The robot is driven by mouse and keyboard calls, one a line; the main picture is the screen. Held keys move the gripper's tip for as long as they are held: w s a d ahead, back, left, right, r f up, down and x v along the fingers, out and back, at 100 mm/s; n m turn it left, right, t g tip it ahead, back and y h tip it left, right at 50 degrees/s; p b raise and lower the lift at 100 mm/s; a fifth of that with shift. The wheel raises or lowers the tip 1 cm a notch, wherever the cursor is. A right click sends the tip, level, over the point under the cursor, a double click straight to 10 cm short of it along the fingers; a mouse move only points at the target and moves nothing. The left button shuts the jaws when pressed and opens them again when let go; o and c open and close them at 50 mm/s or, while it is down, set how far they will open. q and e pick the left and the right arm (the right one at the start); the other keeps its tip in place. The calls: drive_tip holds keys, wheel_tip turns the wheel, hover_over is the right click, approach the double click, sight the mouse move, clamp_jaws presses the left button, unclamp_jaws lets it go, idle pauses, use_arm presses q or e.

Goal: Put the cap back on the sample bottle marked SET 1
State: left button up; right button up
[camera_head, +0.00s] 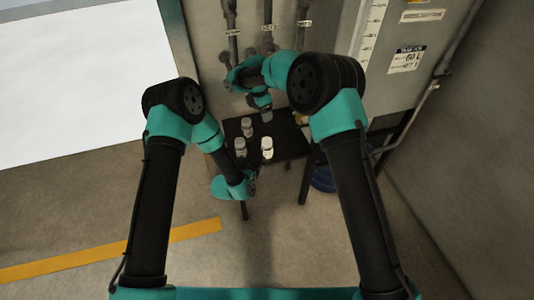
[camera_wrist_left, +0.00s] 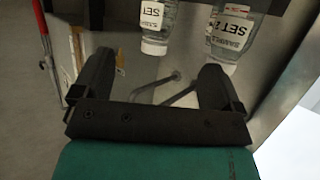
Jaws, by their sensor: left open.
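Several small clear bottles stand on a small black table (camera_head: 290,148). One bottle (camera_head: 267,148) is at its front, one (camera_head: 240,147) at its left edge, and one (camera_head: 247,127) behind. In the left wrist view, a bottle marked SET 2 (camera_wrist_left: 230,35) hangs into the top right. Another bottle (camera_wrist_left: 155,28) with a partly readable SET label is left of it; its number is unclear. My left gripper (camera_head: 252,184) is open and empty, just in front of the table; its spread fingers show in the wrist view (camera_wrist_left: 155,80). My right gripper (camera_head: 262,103) is over the table's back; its jaws are unclear. I cannot make out a loose cap.
A grey tank with a level scale and label (camera_head: 407,58) stands at the back right. Tagged pipes (camera_head: 268,30) rise behind the table. A blue container (camera_head: 323,180) is on the floor right of the table. A yellow floor line (camera_head: 110,250) crosses open floor.

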sight(264, 153)
use_arm(q)
drive_tip(key=x, duration=1.5)
drive_tip(key=shift+w+d+f, duration=0.15)
drive_tip(key=shift+w+f, duration=0.05)
drive_tip(key=shift+c, duration=0.4)
drive_tip(key=c, duration=1.4)
clamp_jaws()
use_arm(e)
drive_tip(key=d+f+n, duration=0.1)
drive_tip(key=d+f+n+y, duration=0.1)
drive_tip(key=f+n, duration=0.1)
drive_tip(key=s+f+n+t, duration=0.1)
drive_tip(key=f+n, duration=0.1)
drive_tip(key=shift+s+d+f+y, duration=0.1)
drive_tip(key=shift+d+f+y, duration=0.1)
drive_tip(key=shift+d+y, duration=0.2)
drive_tip(key=shift+f, duration=0.1)
